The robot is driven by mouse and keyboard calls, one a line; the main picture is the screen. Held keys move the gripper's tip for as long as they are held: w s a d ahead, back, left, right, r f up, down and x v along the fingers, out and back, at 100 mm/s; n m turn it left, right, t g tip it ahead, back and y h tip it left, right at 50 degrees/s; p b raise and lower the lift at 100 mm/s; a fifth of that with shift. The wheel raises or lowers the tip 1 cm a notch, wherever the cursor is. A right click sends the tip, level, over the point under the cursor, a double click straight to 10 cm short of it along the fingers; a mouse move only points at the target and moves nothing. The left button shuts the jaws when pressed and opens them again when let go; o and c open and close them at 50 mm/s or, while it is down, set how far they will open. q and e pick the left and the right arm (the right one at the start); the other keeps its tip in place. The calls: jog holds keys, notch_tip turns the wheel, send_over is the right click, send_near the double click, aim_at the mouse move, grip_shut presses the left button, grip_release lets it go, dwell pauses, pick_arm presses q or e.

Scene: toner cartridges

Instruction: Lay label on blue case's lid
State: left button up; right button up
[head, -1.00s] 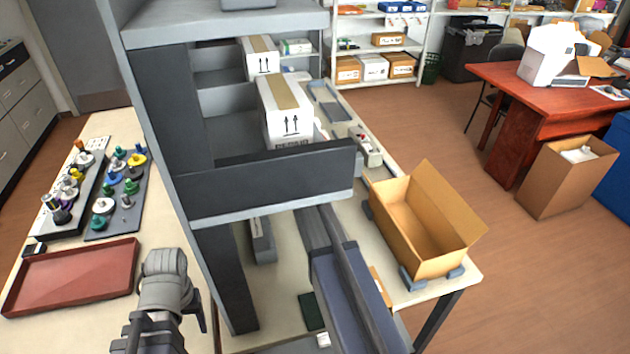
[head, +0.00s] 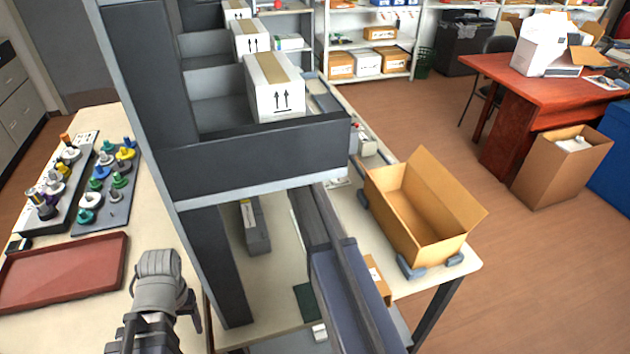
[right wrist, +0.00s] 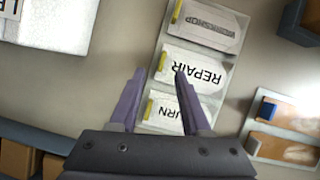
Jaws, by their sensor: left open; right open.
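In the right wrist view a white label reading REPAIR (right wrist: 195,68) lies in a pale holder. One reading WORKSHOP (right wrist: 207,25) is above it and one ending in URN (right wrist: 175,112) below, each with a yellow strip at its left end. My right gripper (right wrist: 158,74) is open; its fingers point at the REPAIR label, with nothing held between them. I cannot tell its height above the labels. My left gripper (head: 152,335) is low in the head view, beside the red tray, its fingertips not clearly seen. I cannot make out a blue case with a lid.
A red tray (head: 62,272) and a rack of coloured spools (head: 105,190) are on the left table. White boxes (head: 273,90) stand behind a dark panel (head: 255,158) in the middle. An open cardboard box (head: 410,215) sits on the right of the bench.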

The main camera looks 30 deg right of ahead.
pick_arm(q)
notch_tip(320, 180, down, 3)
jog(key=shift+r+b, duration=0.15)
jog(key=shift+b, duration=0.75)
pick_arm(e)
jog(key=x, duration=0.3)
pick_arm(q)
jog(key=shift+r, duration=0.1)
pick_arm(e)
jog(key=shift+r, duration=0.1)
grip_shut()
